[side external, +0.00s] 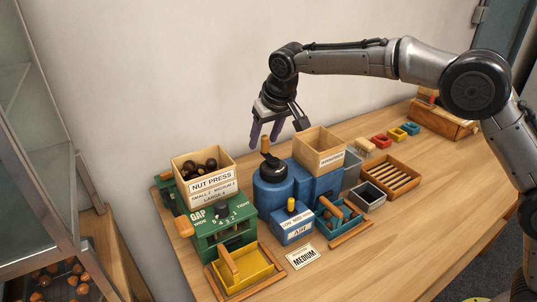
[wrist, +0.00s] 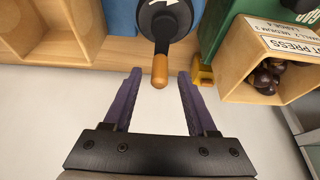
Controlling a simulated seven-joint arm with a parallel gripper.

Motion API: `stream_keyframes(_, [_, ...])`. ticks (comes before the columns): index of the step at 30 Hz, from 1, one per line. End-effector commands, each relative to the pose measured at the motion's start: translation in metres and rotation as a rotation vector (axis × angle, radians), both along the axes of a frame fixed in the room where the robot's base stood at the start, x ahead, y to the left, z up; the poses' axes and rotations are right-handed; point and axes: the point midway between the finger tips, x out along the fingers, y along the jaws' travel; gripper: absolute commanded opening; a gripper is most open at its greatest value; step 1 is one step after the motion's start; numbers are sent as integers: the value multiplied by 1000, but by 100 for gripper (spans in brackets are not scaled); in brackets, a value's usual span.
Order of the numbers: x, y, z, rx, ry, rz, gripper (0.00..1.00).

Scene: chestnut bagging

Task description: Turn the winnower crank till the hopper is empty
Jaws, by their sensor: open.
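The blue winnower (side external: 273,193) stands on the table with a black crank disc (side external: 273,170) on its blue drum. The crank's upright wooden handle (side external: 266,145) also shows in the wrist view (wrist: 160,70), with a white arrow on the disc. A wooden hopper box (side external: 318,161) sits on top of the winnower; the inside I can see looks bare, but its bottom is hidden. My gripper (side external: 265,138) is open above the crank. In the wrist view its purple fingertips lie either side of the handle's end, with gaps on both sides.
The green nut press (side external: 226,240), with dark nuts in its wooden box (side external: 205,178), stands close left of the winnower. A yellow tray (side external: 262,282), blue tray (side external: 335,232), "MEDIUM" card (side external: 303,258) and slatted wooden tray (side external: 390,177) lie around. The front right table is clear.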

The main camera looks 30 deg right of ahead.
Motion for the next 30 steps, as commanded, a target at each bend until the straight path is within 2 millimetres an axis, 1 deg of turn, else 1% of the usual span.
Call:
stream_keyframes(1, [0,0,6,1,-2,0,57])
stream_keyframes(18, [0,0,56,1,-2,-1,57])
stream_keyframes(23, [0,0,62,0,0,0,57])
stream_keyframes(29, [0,0,63,0,1,0,57])
stream_keyframes(30, [0,0,63,0,1,0,56])
